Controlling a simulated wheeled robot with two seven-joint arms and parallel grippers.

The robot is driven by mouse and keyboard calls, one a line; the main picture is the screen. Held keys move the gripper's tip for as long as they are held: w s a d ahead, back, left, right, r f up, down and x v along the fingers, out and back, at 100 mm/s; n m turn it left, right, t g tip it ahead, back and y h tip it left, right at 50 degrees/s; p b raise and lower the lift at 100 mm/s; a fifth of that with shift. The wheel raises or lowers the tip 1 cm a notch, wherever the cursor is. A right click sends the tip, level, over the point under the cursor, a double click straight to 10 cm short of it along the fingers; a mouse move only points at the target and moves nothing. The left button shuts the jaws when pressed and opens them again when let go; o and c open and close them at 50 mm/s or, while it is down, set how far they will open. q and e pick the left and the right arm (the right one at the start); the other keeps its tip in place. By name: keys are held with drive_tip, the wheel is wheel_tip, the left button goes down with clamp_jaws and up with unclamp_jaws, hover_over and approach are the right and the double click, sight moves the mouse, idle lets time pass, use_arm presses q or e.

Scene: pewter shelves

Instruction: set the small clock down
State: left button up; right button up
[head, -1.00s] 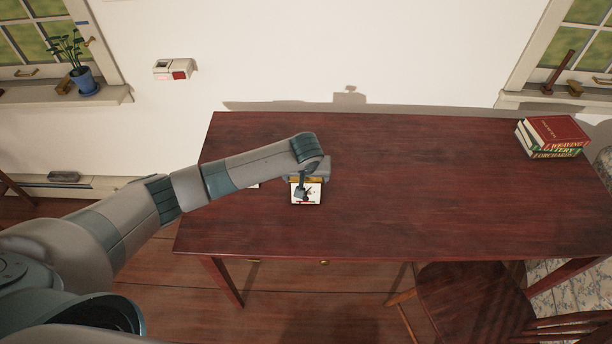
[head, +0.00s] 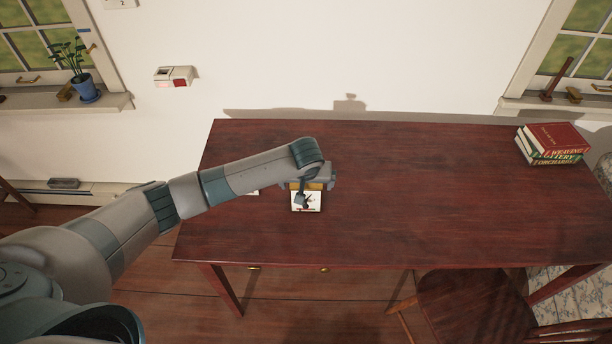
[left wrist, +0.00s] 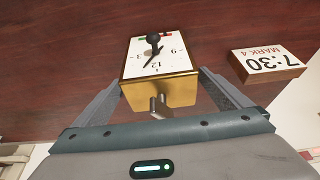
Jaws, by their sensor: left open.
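The small clock (head: 306,202) has a white face, dark hands and a gold case. It is on the dark red table (head: 430,190), left of its middle. In the left wrist view the clock (left wrist: 157,60) lies between the two fingers of my left gripper (left wrist: 160,82), its gold side toward the palm. The fingers are spread to either side of the case; I cannot tell whether either touches it. In the head view my left gripper (head: 310,185) covers the clock's far part. My right gripper is out of view.
A block marked "7:30 MARK 4" (left wrist: 266,64) lies beside the clock, mostly hidden by my arm in the head view. Stacked books (head: 553,143) stand at the table's right end. A chair (head: 465,295) is at the front right. The table's middle is clear.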

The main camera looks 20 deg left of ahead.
use_arm(q)
drive_tip(key=b+v, duration=0.2)
drive_tip(key=v, duration=0.9)
drive_tip(key=shift+s, duration=0.1)
